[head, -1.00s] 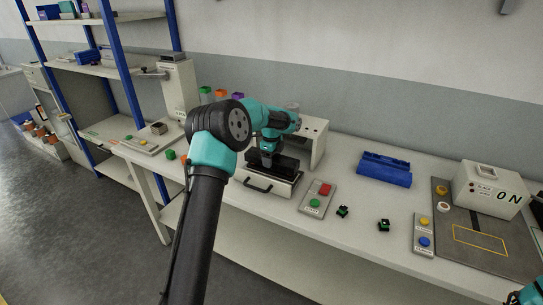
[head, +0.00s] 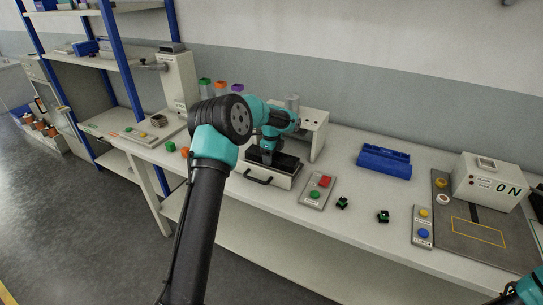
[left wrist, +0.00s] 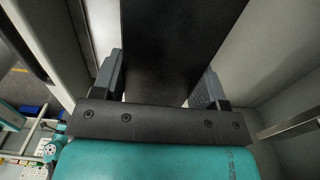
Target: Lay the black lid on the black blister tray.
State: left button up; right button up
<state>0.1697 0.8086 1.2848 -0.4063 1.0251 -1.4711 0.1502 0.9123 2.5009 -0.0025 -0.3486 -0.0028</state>
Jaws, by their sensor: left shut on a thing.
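My left gripper (head: 268,155) points down over the white drawer (head: 280,180) of the press-like station. It is shut on the black lid (left wrist: 180,45), a flat dark panel between its two fingers in the left wrist view. In the head view, black surface (head: 287,163) shows in the drawer just below and beside the fingers. I cannot tell there where the lid ends and the black blister tray begins, nor whether they touch. My right gripper is not in view; only part of the right arm shows at the lower right corner.
The station's white housing (head: 312,128) stands close behind the gripper, and the drawer's black handle (head: 257,179) sticks out in front. A button panel (head: 317,190), small green-and-black parts (head: 342,203) and a blue bin (head: 384,161) lie to the right.

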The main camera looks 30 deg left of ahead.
pick_arm(q)
jog(key=o, duration=1)
jog(key=shift+r, duration=0.1)
notch_tip(320, 180, up, 17)
jog(key=shift+r, duration=0.1)
dwell(0.4)
